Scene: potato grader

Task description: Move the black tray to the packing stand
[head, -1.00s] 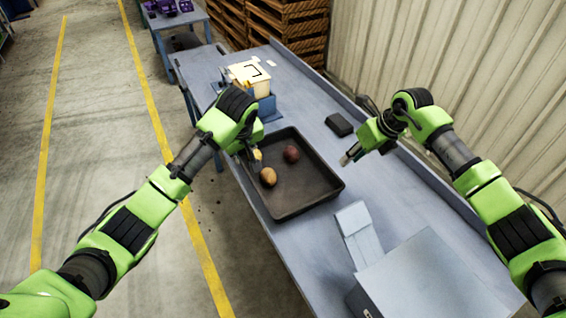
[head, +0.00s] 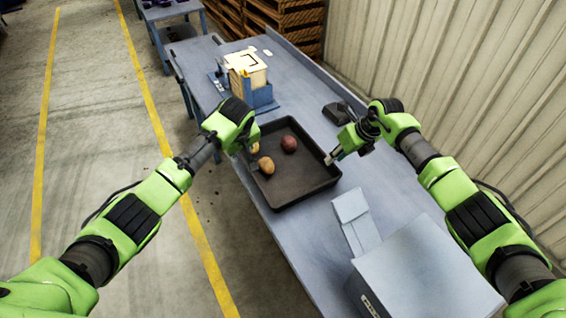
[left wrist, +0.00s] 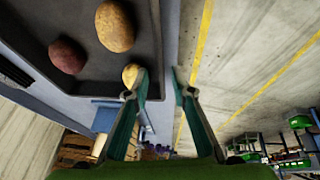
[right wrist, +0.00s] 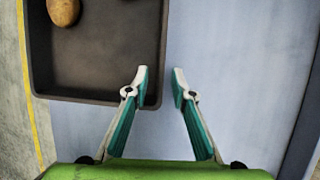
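The black tray (head: 305,191) lies flat on the long grey-blue bench, with two tan potatoes (head: 266,165) and a dark red one (head: 289,144) in it. My left gripper (head: 247,157) is at the tray's left side. In the left wrist view its fingers (left wrist: 162,78) are apart, with the tray's edge (left wrist: 166,30) between the tips. My right gripper (head: 331,158) is at the tray's right side. In the right wrist view its fingers (right wrist: 159,76) are apart, with the tray's wall (right wrist: 162,40) between or just beyond the tips. I cannot identify the packing stand for certain.
A blue device with a cream top (head: 245,66) stands behind the tray. A small dark box (head: 337,113) lies near the back ledge. A grey box (head: 425,270) with a tilted panel (head: 356,222) stands in front. A smaller table (head: 172,12) is at the top left.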

